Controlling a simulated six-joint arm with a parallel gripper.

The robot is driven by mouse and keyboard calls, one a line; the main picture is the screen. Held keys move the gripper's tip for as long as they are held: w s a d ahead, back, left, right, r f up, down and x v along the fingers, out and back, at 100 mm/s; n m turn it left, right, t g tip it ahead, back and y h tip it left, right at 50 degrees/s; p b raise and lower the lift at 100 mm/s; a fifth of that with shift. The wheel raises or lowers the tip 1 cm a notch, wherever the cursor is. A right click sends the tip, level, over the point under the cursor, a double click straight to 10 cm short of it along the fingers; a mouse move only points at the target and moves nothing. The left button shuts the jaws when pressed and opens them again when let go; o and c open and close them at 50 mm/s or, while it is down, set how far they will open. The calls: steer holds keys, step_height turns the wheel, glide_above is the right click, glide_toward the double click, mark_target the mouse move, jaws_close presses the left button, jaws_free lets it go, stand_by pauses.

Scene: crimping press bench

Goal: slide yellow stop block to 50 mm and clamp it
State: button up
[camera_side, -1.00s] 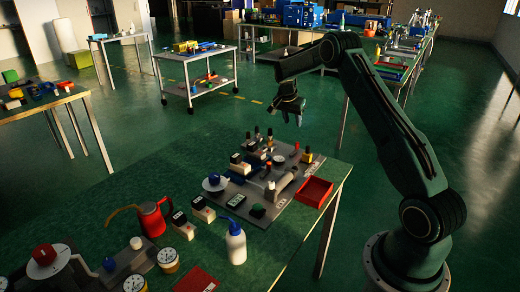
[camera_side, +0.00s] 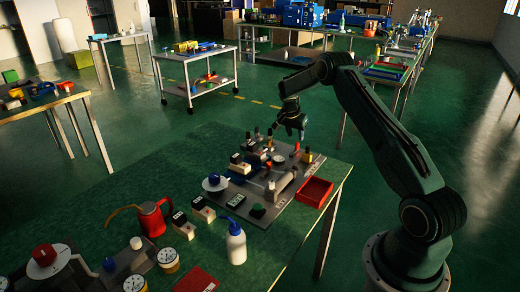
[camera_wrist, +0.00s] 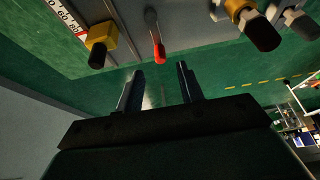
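The yellow stop block (camera_wrist: 103,35) with a black knob sits beside a white numbered scale (camera_wrist: 70,16) in the upper left of the wrist view. Its exact reading is too small to tell. In the side view the yellow block (camera_side: 307,156) is at the right end of the grey fixture plate. A red-tipped lever (camera_wrist: 158,48) hangs near it, right of it in the wrist view. My gripper (camera_wrist: 160,80) is open and empty, its two fingers apart below the lever in that view. In the side view my gripper (camera_side: 294,132) is above the plate's far edge, touching nothing visible.
A brass-coloured part with a black knob (camera_wrist: 257,28) stands farther right in the wrist view. A red tray (camera_side: 315,191) is at the plate's right edge. A white bottle (camera_side: 236,245) and red can (camera_side: 152,218) stand nearer the camera. Space above the plate is free.

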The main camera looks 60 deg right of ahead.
mark_target(297, 143)
steer(key=shift+x, duration=3.05)
steer(key=shift+c, duration=0.3)
jaws_close()
